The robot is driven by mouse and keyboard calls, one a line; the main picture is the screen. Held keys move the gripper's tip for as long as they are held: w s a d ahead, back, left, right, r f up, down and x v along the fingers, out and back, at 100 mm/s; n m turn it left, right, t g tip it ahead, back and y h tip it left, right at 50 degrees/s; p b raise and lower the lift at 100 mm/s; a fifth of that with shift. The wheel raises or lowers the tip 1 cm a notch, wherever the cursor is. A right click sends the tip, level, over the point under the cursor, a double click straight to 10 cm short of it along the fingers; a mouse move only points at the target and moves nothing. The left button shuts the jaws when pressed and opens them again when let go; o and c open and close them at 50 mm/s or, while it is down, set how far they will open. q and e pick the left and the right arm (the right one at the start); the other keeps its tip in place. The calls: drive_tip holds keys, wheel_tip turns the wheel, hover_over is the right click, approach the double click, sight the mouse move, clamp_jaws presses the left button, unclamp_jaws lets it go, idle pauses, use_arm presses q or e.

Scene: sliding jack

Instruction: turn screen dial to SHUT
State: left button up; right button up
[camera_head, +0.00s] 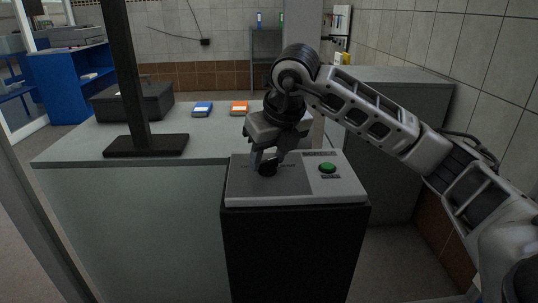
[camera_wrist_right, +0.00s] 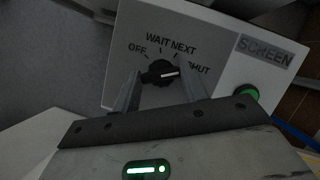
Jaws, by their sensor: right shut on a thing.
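The screen dial (camera_wrist_right: 160,73) is a black knob with a white pointer mark, on a light panel (camera_wrist_right: 225,50) labelled SCREEN. The labels OFF, WAIT, NEXT and SHUT are set in an arc around it. The white mark points right and slightly up, toward the SHUT side; whether it lines up exactly is hard to tell. My right gripper (camera_head: 266,160) comes down on the dial (camera_head: 267,170) from above, one finger on each side of it, shut on it. My left gripper is not in view.
A green button (camera_head: 327,168) sits on the same panel, right of the dial. The panel tops a dark pedestal (camera_head: 290,245). Behind is a pale counter (camera_head: 75,145) with a blue item (camera_head: 202,108), an orange item (camera_head: 239,107) and a dark box (camera_head: 133,103). A tiled wall stands at right.

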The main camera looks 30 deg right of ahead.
drive_tip(key=o, duration=1)
drive_tip(key=p+v, duration=0.2)
drive_tip(key=v, duration=1.4)
